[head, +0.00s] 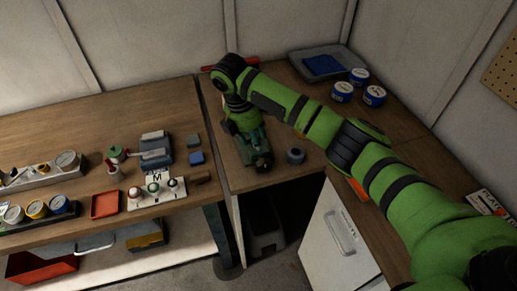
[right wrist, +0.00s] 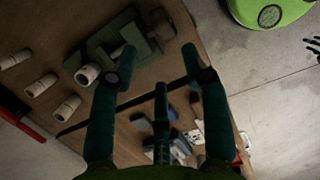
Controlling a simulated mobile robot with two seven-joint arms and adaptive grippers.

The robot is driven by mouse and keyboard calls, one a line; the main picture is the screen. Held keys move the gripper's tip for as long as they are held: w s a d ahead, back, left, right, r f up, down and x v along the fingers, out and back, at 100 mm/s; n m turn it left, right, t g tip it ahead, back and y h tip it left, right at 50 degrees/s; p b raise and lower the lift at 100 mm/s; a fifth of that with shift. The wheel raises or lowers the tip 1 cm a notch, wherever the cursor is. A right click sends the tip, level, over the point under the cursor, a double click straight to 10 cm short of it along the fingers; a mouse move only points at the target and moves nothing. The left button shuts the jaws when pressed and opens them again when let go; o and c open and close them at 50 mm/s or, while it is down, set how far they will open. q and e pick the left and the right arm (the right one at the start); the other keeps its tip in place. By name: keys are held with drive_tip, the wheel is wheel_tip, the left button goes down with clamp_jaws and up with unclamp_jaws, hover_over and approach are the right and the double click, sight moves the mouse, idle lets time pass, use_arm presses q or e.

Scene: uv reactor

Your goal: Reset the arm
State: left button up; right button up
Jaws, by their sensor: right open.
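My right arm, green with black bands, reaches in from the right in the head view and bends down over the corner worktop. Its right gripper (head: 258,152) points down above the wood, beside a small dark grey ring-shaped item (head: 295,156). In the right wrist view the teal fingers of the right gripper (right wrist: 158,66) are spread apart with nothing between them. Whether the fingertips touch the worktop cannot be told. My left gripper is in neither view.
Blue-and-white tins (head: 342,92) and a grey tray (head: 298,64) stand at the back right. A white cabinet (head: 345,240) is below the right worktop. The left bench holds a red tray (head: 105,204), a white board with knobs (head: 140,201) and a blue block (head: 196,158).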

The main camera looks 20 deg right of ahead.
drive_tip(key=shift+v, duration=0.9)
